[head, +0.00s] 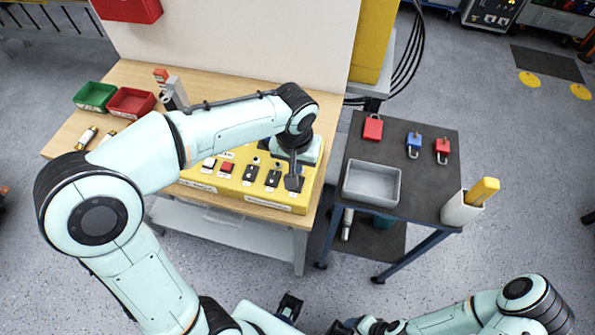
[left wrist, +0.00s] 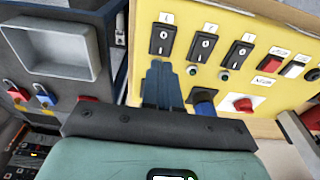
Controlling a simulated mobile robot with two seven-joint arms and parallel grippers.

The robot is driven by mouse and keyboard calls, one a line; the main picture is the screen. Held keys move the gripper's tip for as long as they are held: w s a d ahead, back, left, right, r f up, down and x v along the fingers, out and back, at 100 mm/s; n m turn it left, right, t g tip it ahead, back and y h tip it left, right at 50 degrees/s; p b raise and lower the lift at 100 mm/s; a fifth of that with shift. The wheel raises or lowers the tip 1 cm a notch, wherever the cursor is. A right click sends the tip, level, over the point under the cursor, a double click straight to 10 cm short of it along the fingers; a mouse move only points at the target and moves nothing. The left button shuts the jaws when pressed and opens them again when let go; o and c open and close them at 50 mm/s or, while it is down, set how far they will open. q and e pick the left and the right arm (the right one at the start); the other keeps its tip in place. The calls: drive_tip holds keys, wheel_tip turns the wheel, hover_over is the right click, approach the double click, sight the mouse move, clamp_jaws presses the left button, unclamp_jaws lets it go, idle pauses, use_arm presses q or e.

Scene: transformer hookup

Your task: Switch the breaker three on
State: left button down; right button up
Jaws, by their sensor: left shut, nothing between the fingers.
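The yellow panel (head: 225,188) lies on the wooden bench with a row of black rocker breakers. They show in the left wrist view as a leftmost breaker (left wrist: 162,39), a middle breaker (left wrist: 202,46) and a right-hand breaker (left wrist: 238,53). Their number labels are too small to read. My left gripper (head: 294,181) is over the panel's right end, at the last breaker in the head view. In the left wrist view its shut, empty fingers (left wrist: 161,72) point at the leftmost breaker's lower edge. I cannot tell whether they touch. My right arm shows at the bottom right; its gripper is unclear.
A green bin (head: 95,96) and a red bin (head: 131,102) stand at the bench's left. A dark side table holds a grey tray (head: 371,183), a red padlock (head: 373,127) and a blue padlock (head: 413,144).

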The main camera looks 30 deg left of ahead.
use_arm(q)
drive_tip(key=shift+w+f, duration=0.15)
drive_tip(key=shift+f, duration=0.95)
drive_tip(key=shift+w+f, duration=0.15)
drive_tip(key=shift+f, duration=0.9)
drive_tip(key=shift+a, duration=0.1)
drive_tip(key=shift+w+f+b, duration=0.15)
drive_tip(key=shift+f+b, duration=0.25)
drive_tip(key=shift+b, duration=0.05)
drive_tip(key=shift+r, duration=0.15)
drive_tip(key=shift+s, duration=0.2)
